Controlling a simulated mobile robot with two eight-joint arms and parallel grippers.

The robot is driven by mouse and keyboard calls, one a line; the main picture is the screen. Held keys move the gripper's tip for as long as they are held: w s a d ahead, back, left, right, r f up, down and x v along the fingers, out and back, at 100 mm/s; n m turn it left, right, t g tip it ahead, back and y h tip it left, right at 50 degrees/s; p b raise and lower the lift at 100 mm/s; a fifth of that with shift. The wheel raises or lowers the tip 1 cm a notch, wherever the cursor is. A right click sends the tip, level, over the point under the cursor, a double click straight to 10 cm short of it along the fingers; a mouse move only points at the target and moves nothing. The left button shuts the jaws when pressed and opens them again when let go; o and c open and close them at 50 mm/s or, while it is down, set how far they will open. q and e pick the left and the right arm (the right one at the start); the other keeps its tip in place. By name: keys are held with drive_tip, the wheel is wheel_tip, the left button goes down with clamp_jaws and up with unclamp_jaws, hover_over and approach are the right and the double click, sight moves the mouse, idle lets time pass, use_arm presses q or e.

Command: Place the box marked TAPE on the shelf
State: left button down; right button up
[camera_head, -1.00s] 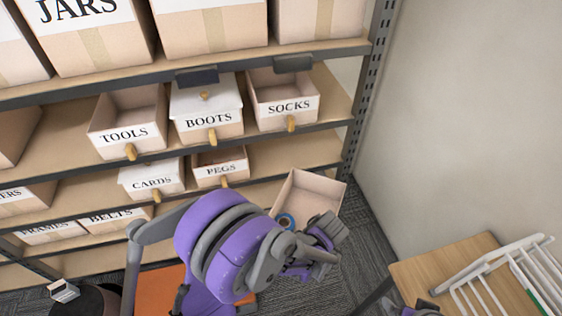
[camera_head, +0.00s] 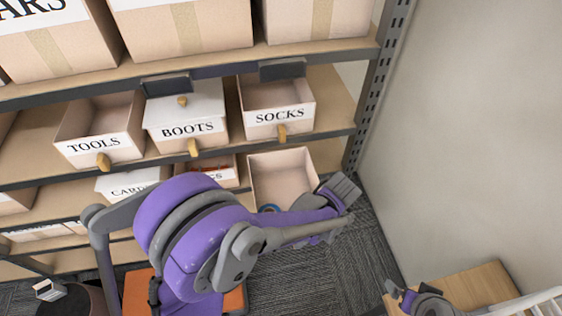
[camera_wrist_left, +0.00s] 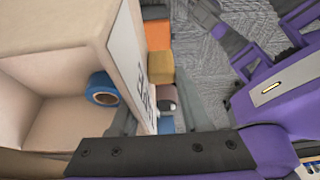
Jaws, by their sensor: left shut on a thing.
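The open cardboard box (camera_head: 278,172) holds a blue tape roll (camera_head: 268,209). My left gripper (camera_head: 335,198) is shut on this box at its right side. The box is at the lower shelf (camera_head: 325,150), right of the PEGS box; my arm hides its front and base, so I cannot tell whether it rests on the board. In the left wrist view the box (camera_wrist_left: 35,95) fills the left, with the tape roll (camera_wrist_left: 102,88) inside and its label (camera_wrist_left: 133,70) seen edge-on, unreadable. My right gripper (camera_head: 425,302) is at the bottom edge, partly cut off.
The PEGS box (camera_head: 222,180) stands just left of the held box, partly behind my arm. The SOCKS box (camera_head: 280,108) and BOOTS box (camera_head: 187,112) are on the shelf above. A metal upright (camera_head: 378,95) is to the right. A wooden table (camera_head: 470,285) stands lower right.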

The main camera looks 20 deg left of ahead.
sight(279, 178)
use_arm(q)
drive_tip(key=w+a+p, duration=0.1)
drive_tip(key=w+a, duration=0.2)
drive_tip(key=w, duration=0.1)
drive_tip(key=w+a+p, duration=0.1)
drive_tip(key=w+a, duration=0.3)
drive_tip(key=w, duration=0.1)
drive_tip(key=w+a+p, duration=0.1)
drive_tip(key=w+a, duration=0.3)
drive_tip(key=w, duration=0.1)
drive_tip(key=shift+r, duration=0.15)
drive_tip(key=shift+d+f, duration=0.1)
drive_tip(key=shift+f, duration=1.7)
use_arm(e)
drive_tip(key=r, duration=0.2)
drive_tip(key=w+r, duration=0.1)
drive_tip(key=r, duration=0.1)
drive_tip(key=shift+r, duration=0.3)
use_arm(q)
drive_tip(key=shift+s, duration=0.1)
drive_tip(key=shift+f, duration=0.2)
drive_tip(key=shift+c, duration=1.8)
unclamp_jaws()
drive_tip(key=shift+r, duration=0.1)
use_arm(e)
drive_tip(key=shift+f, duration=0.15)
